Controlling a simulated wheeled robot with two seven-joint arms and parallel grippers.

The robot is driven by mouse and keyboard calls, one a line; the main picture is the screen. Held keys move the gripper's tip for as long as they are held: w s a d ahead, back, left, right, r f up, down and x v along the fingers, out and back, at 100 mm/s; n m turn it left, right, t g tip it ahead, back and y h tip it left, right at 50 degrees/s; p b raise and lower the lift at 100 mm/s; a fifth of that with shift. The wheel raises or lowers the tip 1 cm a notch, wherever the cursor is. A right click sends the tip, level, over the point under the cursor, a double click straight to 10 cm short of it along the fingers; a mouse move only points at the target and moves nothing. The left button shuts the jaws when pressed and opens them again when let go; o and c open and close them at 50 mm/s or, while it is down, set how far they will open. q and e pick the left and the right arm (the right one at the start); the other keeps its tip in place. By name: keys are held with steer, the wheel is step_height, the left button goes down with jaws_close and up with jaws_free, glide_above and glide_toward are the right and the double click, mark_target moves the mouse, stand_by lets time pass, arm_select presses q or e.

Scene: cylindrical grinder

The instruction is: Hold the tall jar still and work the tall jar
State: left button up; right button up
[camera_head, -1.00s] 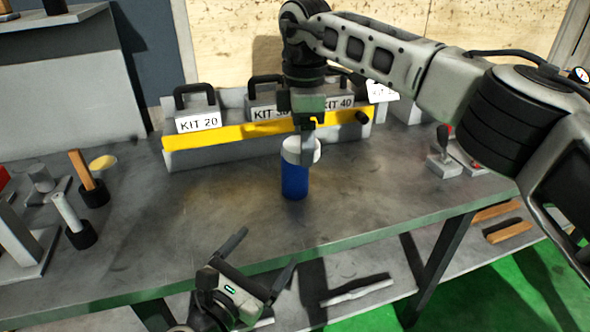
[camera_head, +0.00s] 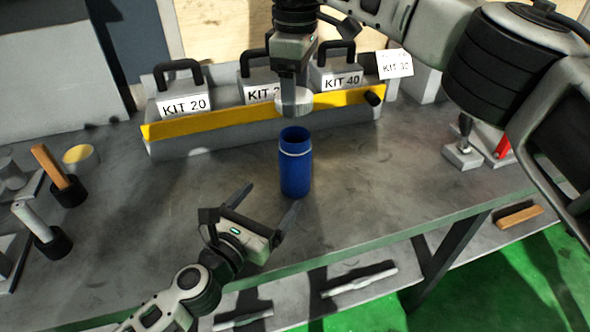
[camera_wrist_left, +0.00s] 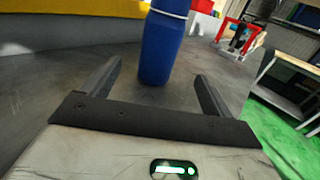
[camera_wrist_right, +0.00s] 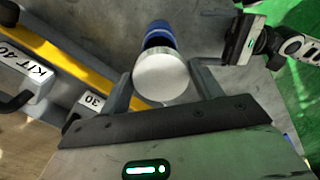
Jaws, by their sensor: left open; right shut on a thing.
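The tall jar (camera_head: 296,168) is a blue cylinder standing upright and open-topped on the bench; it also shows in the left wrist view (camera_wrist_left: 161,45) and, partly hidden, in the right wrist view (camera_wrist_right: 159,33). Its pale round lid (camera_head: 294,102) is off and above it, also seen in the right wrist view (camera_wrist_right: 160,78). My right gripper (camera_head: 292,92) is shut on the lid, which is apart from the jar. My left gripper (camera_head: 272,204) is open and empty in front of the jar, its fingers (camera_wrist_left: 158,78) pointing toward the jar's lower body without touching it.
Behind the jar a grey rack with a yellow front strip (camera_head: 215,122) holds labelled kit boxes (camera_head: 184,95). Black-based tools with handles (camera_head: 58,175) stand at the left. A small lever device (camera_head: 463,150) stands at the right. The bench around the jar is clear.

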mark_target(287, 177)
arm_select(q)
steer(key=x, duration=1)
steer(key=shift+w+d, duration=0.1)
steer(key=shift+w, duration=0.05)
steer(key=shift+c, duration=0.3)
steer(key=c, duration=1.4)
arm_select(e)
steer(key=shift+d+f, duration=0.1)
steer(key=shift+f, duration=2.4)
steer(key=shift+f, duration=0.9)
steer(key=shift+f, duration=0.5)
arm_select(q)
jaws_close()
arm_select(e)
steer(key=shift+m, duration=1.7)
